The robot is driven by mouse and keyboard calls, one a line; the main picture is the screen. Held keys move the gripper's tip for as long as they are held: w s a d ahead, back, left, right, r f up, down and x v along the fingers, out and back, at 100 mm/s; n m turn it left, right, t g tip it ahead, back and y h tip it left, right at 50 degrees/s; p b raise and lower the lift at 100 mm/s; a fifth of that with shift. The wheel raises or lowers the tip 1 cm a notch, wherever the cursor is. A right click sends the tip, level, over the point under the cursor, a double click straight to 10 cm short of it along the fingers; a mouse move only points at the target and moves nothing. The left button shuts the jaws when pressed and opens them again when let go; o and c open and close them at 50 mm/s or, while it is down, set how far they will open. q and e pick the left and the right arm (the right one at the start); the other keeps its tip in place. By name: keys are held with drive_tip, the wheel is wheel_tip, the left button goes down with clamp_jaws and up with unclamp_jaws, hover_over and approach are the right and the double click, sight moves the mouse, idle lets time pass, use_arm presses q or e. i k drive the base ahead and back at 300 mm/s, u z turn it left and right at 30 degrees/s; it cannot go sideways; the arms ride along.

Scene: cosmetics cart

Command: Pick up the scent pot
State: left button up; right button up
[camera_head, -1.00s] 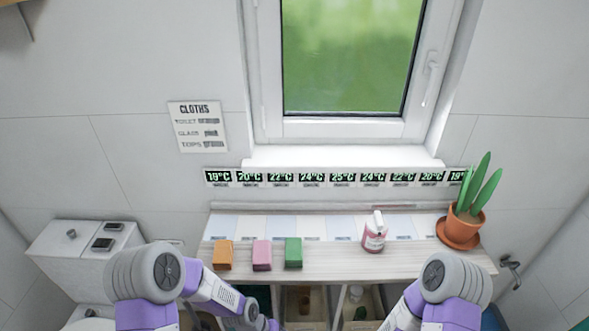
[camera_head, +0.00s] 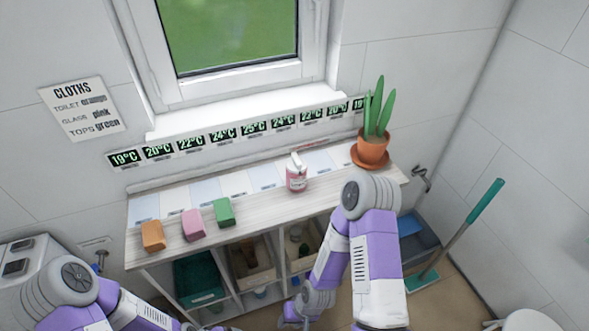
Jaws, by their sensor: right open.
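A small pink container with a white top (camera_head: 297,176) stands upright on the wooden counter, right of its middle; it may be the scent pot, though I cannot read its label. My right gripper (camera_head: 290,319) is low at the bottom edge, in front of the open compartments, well below and apart from the pink container. It is open; its fingers show only small and partly. My left arm (camera_head: 110,303) enters at the lower left, and its gripper is out of view below the frame.
Orange (camera_head: 152,235), pink (camera_head: 193,224) and green (camera_head: 224,212) folded cloths lie on the counter's left. A potted plant (camera_head: 373,146) stands at its right end. Small items sit in the compartments below. A green-handled tool (camera_head: 470,221) leans at the right.

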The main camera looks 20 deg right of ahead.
sight(296, 183)
drive_tip(key=k, duration=1.3)
drive_tip(key=z, duration=0.7)
drive_tip(key=i, duration=0.5)
drive_tip(key=z, duration=0.65)
drive_tip(key=i, duration=0.8)
drive_tip(key=u, duration=0.75)
drive_tip(key=i, duration=0.45)
drive_tip(key=u, duration=0.6)
